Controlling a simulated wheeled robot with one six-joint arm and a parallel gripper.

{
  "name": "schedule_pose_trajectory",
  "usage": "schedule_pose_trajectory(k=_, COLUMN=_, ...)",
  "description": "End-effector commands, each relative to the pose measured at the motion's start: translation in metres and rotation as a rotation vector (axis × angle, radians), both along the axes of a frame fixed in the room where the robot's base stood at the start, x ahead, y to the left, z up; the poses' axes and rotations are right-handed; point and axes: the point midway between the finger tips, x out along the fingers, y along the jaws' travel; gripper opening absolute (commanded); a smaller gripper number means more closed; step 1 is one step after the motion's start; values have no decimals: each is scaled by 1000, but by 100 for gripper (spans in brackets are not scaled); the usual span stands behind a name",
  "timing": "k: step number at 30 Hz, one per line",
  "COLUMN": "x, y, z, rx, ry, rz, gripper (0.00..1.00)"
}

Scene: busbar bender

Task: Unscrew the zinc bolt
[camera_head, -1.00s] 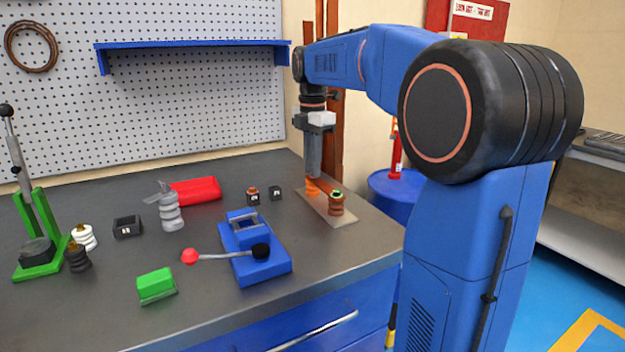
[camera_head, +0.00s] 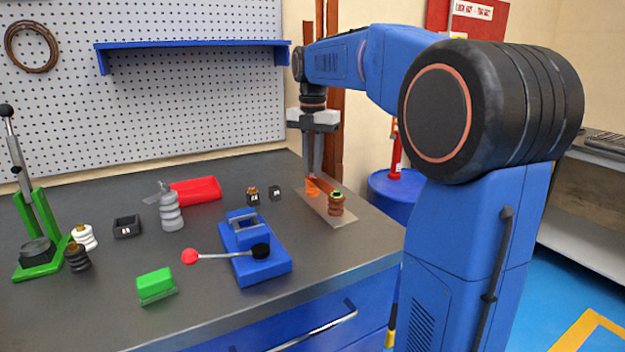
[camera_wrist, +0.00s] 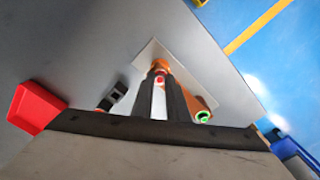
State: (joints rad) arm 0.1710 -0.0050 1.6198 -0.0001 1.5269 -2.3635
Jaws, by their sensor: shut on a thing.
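My gripper (camera_head: 312,174) points straight down over the orange support (camera_head: 312,190) on a pale plate. In the wrist view, my gripper's fingers (camera_wrist: 160,88) are close together over the orange support (camera_wrist: 160,64). A small red-topped piece (camera_wrist: 160,79) shows between the fingertips; it appears to be the zinc bolt, mostly hidden by the fingers. Beside it stands a brown ribbed insulator (camera_head: 336,205) with a green-ringed top, which also shows in the wrist view (camera_wrist: 203,114). A copper-coloured bar (camera_head: 323,184) runs near the support.
A blue bender (camera_head: 262,268) with a red-knobbed lever stands front left of the plate. The bench's right edge is close to the plate (camera_head: 342,222).

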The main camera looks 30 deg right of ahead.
Motion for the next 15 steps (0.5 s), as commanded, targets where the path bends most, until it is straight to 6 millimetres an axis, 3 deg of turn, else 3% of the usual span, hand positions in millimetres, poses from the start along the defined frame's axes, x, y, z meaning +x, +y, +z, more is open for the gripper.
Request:
schedule_pose_trajectory(k=7, x=0, y=0, z=0, rx=0, ry=0, rz=44, gripper=0)
schedule_pose_trajectory(k=15, x=0, y=0, z=0, rx=0, ry=0, rz=306, gripper=0)
